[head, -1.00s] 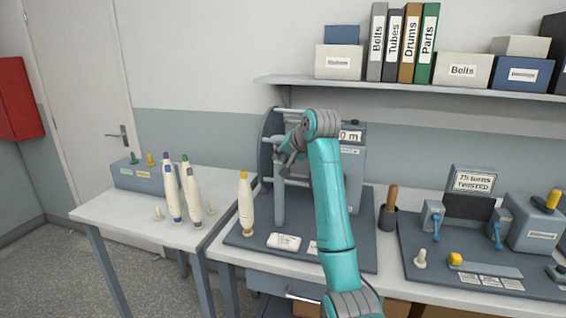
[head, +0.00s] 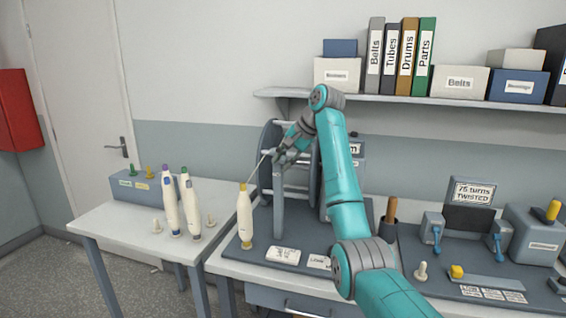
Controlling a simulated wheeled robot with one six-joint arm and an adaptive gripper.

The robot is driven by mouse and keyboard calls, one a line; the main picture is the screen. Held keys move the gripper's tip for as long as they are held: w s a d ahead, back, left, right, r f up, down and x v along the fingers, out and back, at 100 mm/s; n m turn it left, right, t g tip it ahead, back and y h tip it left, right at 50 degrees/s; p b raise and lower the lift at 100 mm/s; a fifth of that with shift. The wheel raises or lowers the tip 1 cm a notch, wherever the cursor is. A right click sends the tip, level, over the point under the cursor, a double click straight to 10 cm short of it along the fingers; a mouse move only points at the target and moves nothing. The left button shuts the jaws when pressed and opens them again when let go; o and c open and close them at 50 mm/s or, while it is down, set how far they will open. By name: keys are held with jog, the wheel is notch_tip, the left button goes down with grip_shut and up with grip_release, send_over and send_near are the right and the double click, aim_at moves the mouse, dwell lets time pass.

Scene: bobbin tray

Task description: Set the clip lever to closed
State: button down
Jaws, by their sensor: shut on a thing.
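My gripper (head: 277,156) is at the dark reel (head: 268,190) on the middle bench, in front of its left side. It is shut on the end of a thin pale thread (head: 257,168), which slants down to the yellow-topped bobbin (head: 245,218) standing upright on the grey base. The fingers are small and dark, so the grip itself is hard to make out. I cannot pick out the clip lever with certainty. Two grey blocks with blue levers (head: 436,236) (head: 497,243) stand on the right-hand board, apart from my gripper.
White bobbins (head: 171,205) (head: 190,205) stand on the left table, near small pale pegs. A wooden-handled tool (head: 391,209) stands in a dark cup right of my arm. A shelf (head: 400,96) with binders and boxes runs above the bench.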

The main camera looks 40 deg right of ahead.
dwell(0.3)
jog(key=c, duration=0.9)
grip_release()
jog(key=shift+o, duration=0.2)
jog(key=shift+r, duration=0.1)
notch_tip(320, 180, up, 10)
jog(key=shift+f, duration=0.1)
